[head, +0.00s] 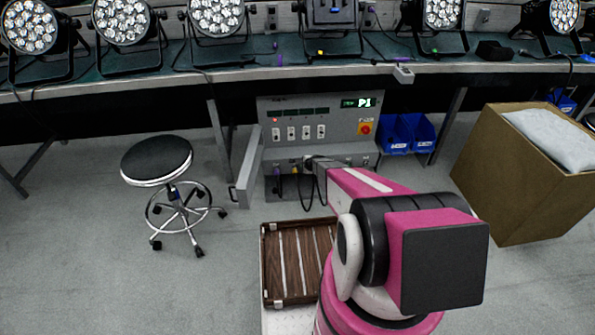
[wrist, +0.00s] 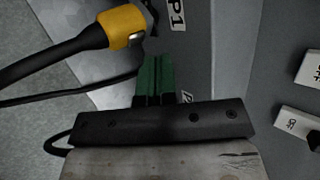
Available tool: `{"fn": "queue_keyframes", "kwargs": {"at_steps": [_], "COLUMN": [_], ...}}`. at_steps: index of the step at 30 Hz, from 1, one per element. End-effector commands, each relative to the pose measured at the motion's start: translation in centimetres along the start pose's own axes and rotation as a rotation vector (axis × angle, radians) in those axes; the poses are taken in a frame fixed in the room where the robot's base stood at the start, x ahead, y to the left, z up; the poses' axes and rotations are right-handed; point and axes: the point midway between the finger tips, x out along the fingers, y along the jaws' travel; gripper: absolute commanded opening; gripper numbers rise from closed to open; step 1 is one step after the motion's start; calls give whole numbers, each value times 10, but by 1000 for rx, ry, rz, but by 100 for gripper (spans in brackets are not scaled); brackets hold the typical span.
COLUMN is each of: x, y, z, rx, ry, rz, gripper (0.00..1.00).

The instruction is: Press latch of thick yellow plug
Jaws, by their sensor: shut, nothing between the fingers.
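The thick yellow plug (wrist: 124,27) shows at the top left of the wrist view, with a thick black cable running off to the left. A small pale metallic latch (wrist: 135,37) sits on its side facing my gripper. The plug's far end is by a grey panel face, and how it seats there is unclear. My gripper (wrist: 156,60) has green fingertips held together and empty. In the picture the fingertips lie just below and right of the plug, apart from it.
The grey control cabinet (head: 320,122) with switches and a red knob stands under the bench. Its open door (head: 247,172) is at the left. Blue bins (head: 407,134), a stool (head: 157,160), a cardboard box (head: 520,178) and a slatted wooden tray (head: 285,264) are around.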

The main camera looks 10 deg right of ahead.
Motion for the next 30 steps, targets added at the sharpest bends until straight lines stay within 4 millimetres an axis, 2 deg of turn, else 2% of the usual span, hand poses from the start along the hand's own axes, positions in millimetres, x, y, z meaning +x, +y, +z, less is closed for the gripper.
{"fn": "queue_keyframes", "kwargs": {"at_steps": [30], "x": [7], "y": [5], "z": [5], "rx": [0], "ry": [0], "rz": [0], "gripper": [0]}}
